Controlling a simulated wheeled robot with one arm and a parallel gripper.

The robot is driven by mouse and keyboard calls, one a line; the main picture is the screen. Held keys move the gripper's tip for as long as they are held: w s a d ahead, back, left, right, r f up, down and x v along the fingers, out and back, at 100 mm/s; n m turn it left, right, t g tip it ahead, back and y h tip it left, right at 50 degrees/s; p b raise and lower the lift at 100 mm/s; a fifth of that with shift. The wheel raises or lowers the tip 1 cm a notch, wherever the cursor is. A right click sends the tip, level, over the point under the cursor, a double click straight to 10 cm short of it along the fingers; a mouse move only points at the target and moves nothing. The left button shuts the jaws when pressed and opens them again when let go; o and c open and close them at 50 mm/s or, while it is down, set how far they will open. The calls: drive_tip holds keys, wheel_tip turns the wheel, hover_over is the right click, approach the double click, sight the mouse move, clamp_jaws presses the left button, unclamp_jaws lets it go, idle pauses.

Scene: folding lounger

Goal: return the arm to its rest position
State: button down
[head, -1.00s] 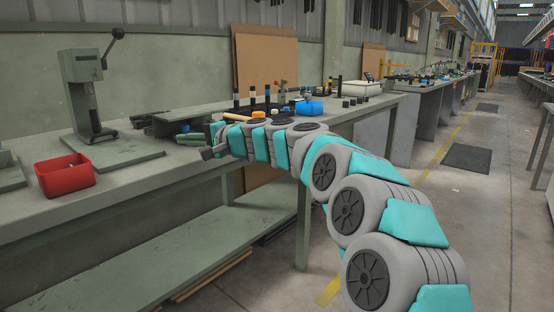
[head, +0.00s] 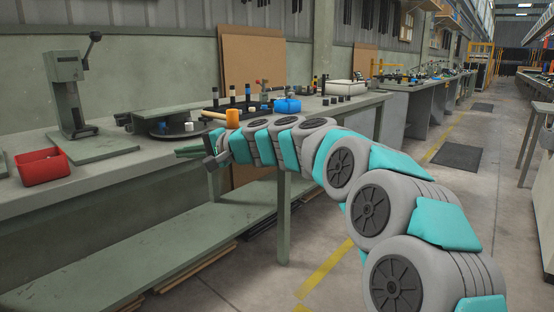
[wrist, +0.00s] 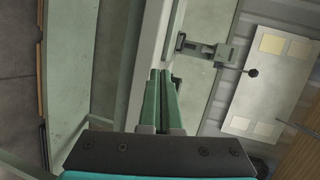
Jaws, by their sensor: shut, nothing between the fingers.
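My arm reaches in from the lower right of the head view, bent over and stretched toward the workbench (head: 110,180). My gripper (head: 178,153) is at its far end, pointing left near the bench's front edge. In the wrist view its two green fingers (wrist: 160,72) lie close together, shut, with nothing seen between them. I cannot tell the exact gap between the gripper and the bench.
A press with a lever (head: 66,90) and a red bin (head: 42,166) stand on the bench at left. A lower shelf (head: 120,250) runs below. The aisle floor (head: 465,185) is open at right.

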drive_tip(key=s+d+f+n+g+h, duration=0.1)
drive_tip(key=s+d+f+h, duration=0.3)
drive_tip(key=s+d+f, duration=0.5)
drive_tip(key=s+d+f+n+g+h, duration=0.1)
drive_tip(key=s+d+f+g+h, duration=0.3)
drive_tip(key=s+d+f, duration=0.6)
drive_tip(key=s+d+f+n+g+h, duration=0.1)
drive_tip(key=s+d+f+h, duration=0.5)
drive_tip(key=s+d, duration=1.2)
drive_tip(key=s+f+g, duration=0.1)
drive_tip(key=s+f, duration=0.2)
drive_tip(key=s, duration=0.6)
drive_tip(key=shift+s+f+n+g, duration=0.15)
drive_tip(key=shift+n+g, duration=0.25)
drive_tip(key=shift+d, duration=0.1)
